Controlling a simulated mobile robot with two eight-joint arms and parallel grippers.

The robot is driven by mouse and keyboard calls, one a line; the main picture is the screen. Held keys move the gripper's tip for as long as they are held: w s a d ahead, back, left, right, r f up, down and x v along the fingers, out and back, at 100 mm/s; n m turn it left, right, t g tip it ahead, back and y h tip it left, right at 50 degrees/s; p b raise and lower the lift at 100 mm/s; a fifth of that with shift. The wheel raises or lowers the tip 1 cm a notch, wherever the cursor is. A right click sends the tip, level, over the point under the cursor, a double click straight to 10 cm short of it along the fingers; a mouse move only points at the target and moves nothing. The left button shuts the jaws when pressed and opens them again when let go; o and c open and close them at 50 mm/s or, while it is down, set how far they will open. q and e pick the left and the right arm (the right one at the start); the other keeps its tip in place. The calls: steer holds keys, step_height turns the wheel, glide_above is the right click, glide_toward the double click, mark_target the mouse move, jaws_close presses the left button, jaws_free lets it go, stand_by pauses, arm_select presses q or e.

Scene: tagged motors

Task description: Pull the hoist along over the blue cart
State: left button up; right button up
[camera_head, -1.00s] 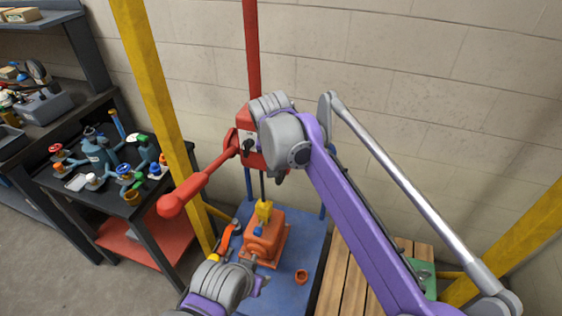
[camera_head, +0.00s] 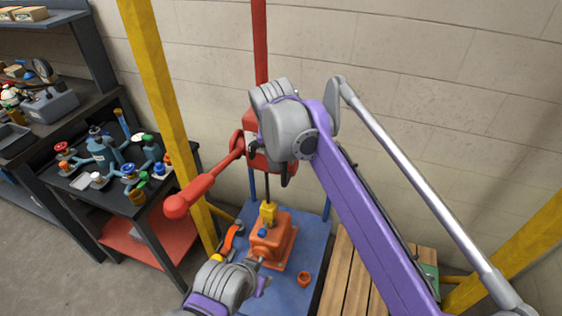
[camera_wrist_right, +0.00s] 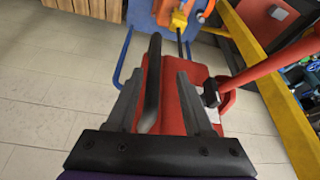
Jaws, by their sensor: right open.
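The red hoist (camera_head: 252,137) hangs at a red upright bar, with a red arm ending in a round knob to its left. A thin dark line runs down from it to a yellow hook block (camera_head: 267,212) at the top of an orange motor (camera_head: 270,240) on the blue cart (camera_head: 312,240). I cannot tell whether the hook is engaged. My right gripper (camera_wrist_right: 160,85) is open, its fingers on either side of the hoist's black handle (camera_wrist_right: 152,85); in the head view my wrist hides them. My left gripper (camera_head: 256,270) is beside the motor; its finger opening is unclear.
Yellow posts (camera_head: 160,110) stand left and right. A dark bench (camera_head: 130,205) with several valves and tagged parts is at left. A wooden slatted pallet (camera_head: 352,285) lies right of the cart. A block wall is behind.

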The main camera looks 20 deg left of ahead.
steer(key=v, duration=0.7)
steer(key=s+d+f+m, duration=0.1)
steer(key=d+f, duration=0.2)
steer(key=d, duration=0.7)
steer(key=s+d+f, duration=0.2)
steer(key=d+f, duration=0.1)
steer(key=d, duration=0.7)
steer(key=s+d+f+m+t+h, duration=0.1)
steer(key=s+d+f, duration=1.5)
steer(key=d+f, duration=0.1)
steer(key=shift+s+d+m, duration=0.3)
steer(key=shift+d, duration=0.15)
steer(key=shift+f, duration=0.1)
